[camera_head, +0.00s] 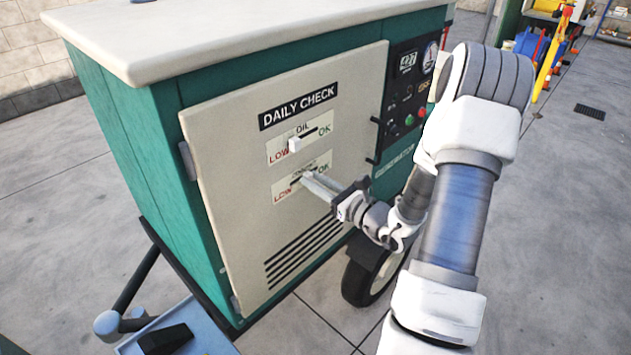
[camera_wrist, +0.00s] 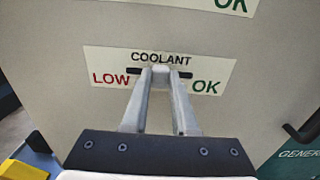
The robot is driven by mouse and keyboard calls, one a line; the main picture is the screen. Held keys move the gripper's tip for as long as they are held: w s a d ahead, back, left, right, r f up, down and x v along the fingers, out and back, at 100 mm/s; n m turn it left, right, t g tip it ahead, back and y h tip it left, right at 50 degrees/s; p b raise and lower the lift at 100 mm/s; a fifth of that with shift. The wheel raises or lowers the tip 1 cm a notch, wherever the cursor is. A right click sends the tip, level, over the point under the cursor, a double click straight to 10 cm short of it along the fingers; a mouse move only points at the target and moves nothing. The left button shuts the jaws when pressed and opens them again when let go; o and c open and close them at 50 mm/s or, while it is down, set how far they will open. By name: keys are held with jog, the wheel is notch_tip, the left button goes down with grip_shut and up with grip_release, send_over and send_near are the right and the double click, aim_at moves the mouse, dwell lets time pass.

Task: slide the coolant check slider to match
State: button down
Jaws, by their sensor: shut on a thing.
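The coolant check panel (camera_wrist: 106,65) is a white label with LOW in red at left and OK in green at right, with a dark horizontal slot. In the head view the coolant label (camera_head: 281,192) sits below the oil label. My gripper (camera_wrist: 160,72) is shut on the coolant slider knob (camera_head: 308,175), near the middle of the slot. The fingertips hide most of the knob. The oil slider (camera_head: 294,145) is a white knob near the LOW end of its slot, left of the middle.
The labels are on the cream DAILY CHECK door (camera_head: 225,200) of a green generator. A control panel (camera_head: 408,90) with a gauge and buttons is to the right. A wheel (camera_head: 366,284) stands below my forearm. A blue tray (camera_head: 212,343) with a black object is at lower left.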

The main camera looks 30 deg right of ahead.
aim_at(316, 167)
jog(key=shift+w+d, duration=0.35)
jog(key=shift+d, duration=0.6)
jog(key=shift+w+d, duration=0.3)
jog(key=shift+d, duration=0.6)
jog(key=c, duration=0.7)
grip_release()
jog(key=p+v, duration=0.1)
jog(key=v, duration=1.6)
jog(key=shift+s+d+p, duration=0.1)
jog(key=shift+s+p, duration=0.1)
jog(key=shift+p, duration=0.15)
